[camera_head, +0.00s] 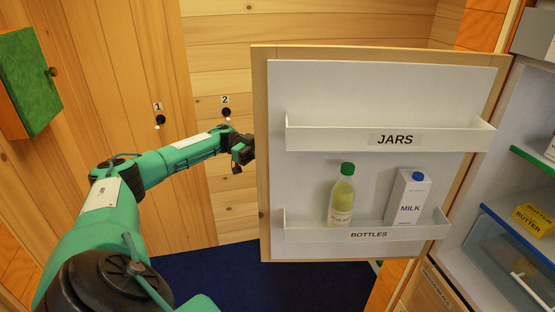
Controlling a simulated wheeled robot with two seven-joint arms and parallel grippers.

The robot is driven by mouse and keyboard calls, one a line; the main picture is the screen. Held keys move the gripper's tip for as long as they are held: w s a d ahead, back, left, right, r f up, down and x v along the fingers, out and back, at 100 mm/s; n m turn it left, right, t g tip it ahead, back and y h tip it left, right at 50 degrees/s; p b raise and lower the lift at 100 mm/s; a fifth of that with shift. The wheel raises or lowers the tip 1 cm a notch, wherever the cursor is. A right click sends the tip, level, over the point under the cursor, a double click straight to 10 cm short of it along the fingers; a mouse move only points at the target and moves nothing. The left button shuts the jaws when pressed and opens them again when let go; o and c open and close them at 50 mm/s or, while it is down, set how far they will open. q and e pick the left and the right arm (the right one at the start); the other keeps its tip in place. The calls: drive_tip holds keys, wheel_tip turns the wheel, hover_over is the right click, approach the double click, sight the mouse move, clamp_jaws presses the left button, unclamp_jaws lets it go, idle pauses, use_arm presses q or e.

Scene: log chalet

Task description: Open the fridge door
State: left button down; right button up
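The fridge door (300,92) stands wide open, swung out to the left of the fridge (461,262), with its white inner side facing me. It has an upper rack marked JARS and a lower rack marked BOTTLES. My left arm reaches in from the left, and my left gripper (243,152) is at the door's left edge, partly hidden behind it. I cannot tell if its fingers are open or shut, or if they touch the door. The outer face and any handle are hidden. My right gripper is not in view.
The lower rack holds a bottle (342,197) and a milk carton (408,198); the JARS rack looks empty. Butter (533,219) sits inside the fridge at right. A green cabinet (29,82) hangs on the left wall. A blue rug (215,277) covers the floor.

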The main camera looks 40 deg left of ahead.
use_arm(q)
drive_tip(key=shift+w+a+f, duration=0.1)
drive_tip(key=shift+w, duration=0.05)
idle(0.3)
drive_tip(key=c, duration=1.6)
unclamp_jaws()
drive_tip(key=shift+w, duration=0.1)
